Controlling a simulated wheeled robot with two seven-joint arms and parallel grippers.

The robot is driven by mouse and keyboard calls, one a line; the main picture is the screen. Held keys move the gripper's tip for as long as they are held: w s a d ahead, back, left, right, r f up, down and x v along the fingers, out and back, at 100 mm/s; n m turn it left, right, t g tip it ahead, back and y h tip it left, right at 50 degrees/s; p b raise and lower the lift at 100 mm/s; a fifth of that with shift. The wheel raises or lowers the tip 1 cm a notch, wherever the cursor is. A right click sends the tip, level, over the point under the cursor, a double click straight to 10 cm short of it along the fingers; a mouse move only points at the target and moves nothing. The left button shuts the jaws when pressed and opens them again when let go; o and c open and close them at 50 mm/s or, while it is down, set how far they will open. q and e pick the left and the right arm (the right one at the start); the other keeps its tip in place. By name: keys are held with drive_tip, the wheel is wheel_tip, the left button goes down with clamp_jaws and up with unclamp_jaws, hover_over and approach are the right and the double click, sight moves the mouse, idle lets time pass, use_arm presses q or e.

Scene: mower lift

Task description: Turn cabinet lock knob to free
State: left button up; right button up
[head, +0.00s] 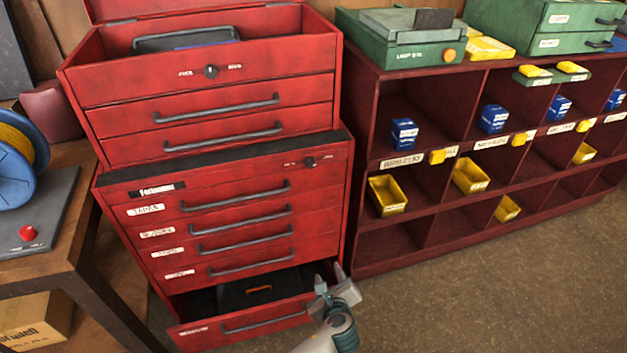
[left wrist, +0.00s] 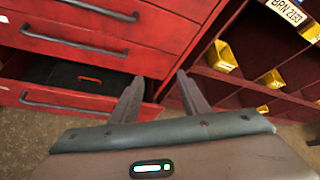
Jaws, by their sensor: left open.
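A red tool cabinet (head: 235,235) stands in the middle left of the head view, with a red top chest (head: 205,120) on it. The lower cabinet has a dark lock knob (head: 310,162) at its upper right, between small white labels. A similar knob (head: 211,71) is on the top chest's upper front. The cabinet's bottom drawer (head: 240,325) is pulled open. My left gripper (head: 330,276) is open and empty by the right end of that drawer, well below the knobs. In the left wrist view its fingers (left wrist: 158,88) stand apart. My right gripper is not in view.
A dark case with an orange handle (head: 258,290) lies in the open drawer. A red shelf (head: 480,150) with yellow and blue bins stands at the right. A workbench with a blue reel (head: 18,175) is at the left. Floor (head: 490,290) is clear at the front right.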

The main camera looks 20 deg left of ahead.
sight(311, 165)
use_arm(q)
drive_tip(key=w+r+m+t+y, duration=0.3)
drive_tip(key=r+m+y, duration=0.1)
drive_tip(key=r, duration=1.8)
drive_tip(key=shift+r+t+y+p, duration=0.3)
drive_tip(key=shift+r+y+p, duration=0.15)
drive_tip(key=shift+y, duration=0.25)
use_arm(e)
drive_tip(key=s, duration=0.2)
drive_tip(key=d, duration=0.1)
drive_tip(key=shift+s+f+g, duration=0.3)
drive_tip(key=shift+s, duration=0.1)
use_arm(q)
drive_tip(key=shift+w+a, duration=0.1)
drive_tip(key=shift+w, duration=0.05)
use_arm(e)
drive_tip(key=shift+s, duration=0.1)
use_arm(q)
drive_tip(key=p+x, duration=0.2)
drive_tip(key=x, duration=1.3)
drive_tip(key=shift+w+a+f, duration=0.1)
drive_tip(key=shift+w+a, duration=0.5)
drive_tip(key=shift+w, duration=0.2)
drive_tip(key=shift+w+a, duration=0.1)
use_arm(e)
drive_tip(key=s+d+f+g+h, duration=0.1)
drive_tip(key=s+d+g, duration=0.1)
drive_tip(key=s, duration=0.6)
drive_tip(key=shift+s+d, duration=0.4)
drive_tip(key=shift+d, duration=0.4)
